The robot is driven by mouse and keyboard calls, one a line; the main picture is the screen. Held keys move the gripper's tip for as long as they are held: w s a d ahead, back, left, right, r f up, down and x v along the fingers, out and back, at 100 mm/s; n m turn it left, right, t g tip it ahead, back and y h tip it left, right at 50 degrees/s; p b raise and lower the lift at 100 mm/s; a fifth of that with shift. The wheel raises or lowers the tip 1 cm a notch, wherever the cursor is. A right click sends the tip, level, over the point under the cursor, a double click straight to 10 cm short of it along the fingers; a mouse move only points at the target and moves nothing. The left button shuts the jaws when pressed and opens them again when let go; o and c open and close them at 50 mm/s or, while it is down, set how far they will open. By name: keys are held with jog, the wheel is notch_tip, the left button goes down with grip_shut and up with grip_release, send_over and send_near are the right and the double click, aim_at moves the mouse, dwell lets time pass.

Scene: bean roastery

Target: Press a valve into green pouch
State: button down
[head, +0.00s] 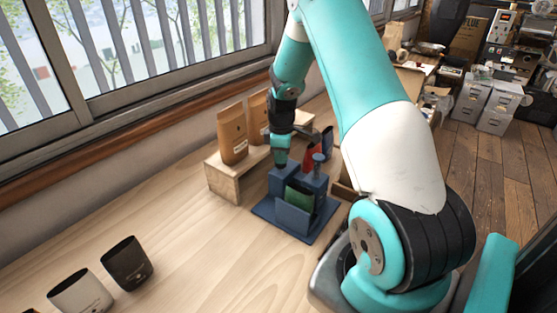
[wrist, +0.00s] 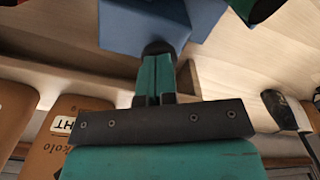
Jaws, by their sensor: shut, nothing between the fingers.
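The green pouch (head: 300,193) stands in a slot of a blue holder (head: 290,213) on the table in the head view. A green piece (wrist: 262,8) at the top edge of the wrist view looks like part of it. My gripper (head: 281,163) points down, just over a block at the back left of the holder. In the wrist view my gripper (wrist: 157,50) is shut and empty, its dark tips close to the blue block (wrist: 150,22); I cannot tell whether they touch. I cannot make out a valve in either view.
A blue post with a round knob (head: 318,158) stands right of my gripper. Red (head: 311,150) and blue (head: 327,138) pouches are behind. A wooden riser (head: 222,180) holds brown bags (head: 232,133). White (head: 80,294) and black (head: 127,263) containers stand front left; the table between is clear.

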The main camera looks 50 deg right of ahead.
jog(key=shift+f, duration=0.3)
notch_tip(320, 180, up, 6)
jog(key=p, duration=0.4)
jog(key=shift+r, duration=0.1)
dwell(0.9)
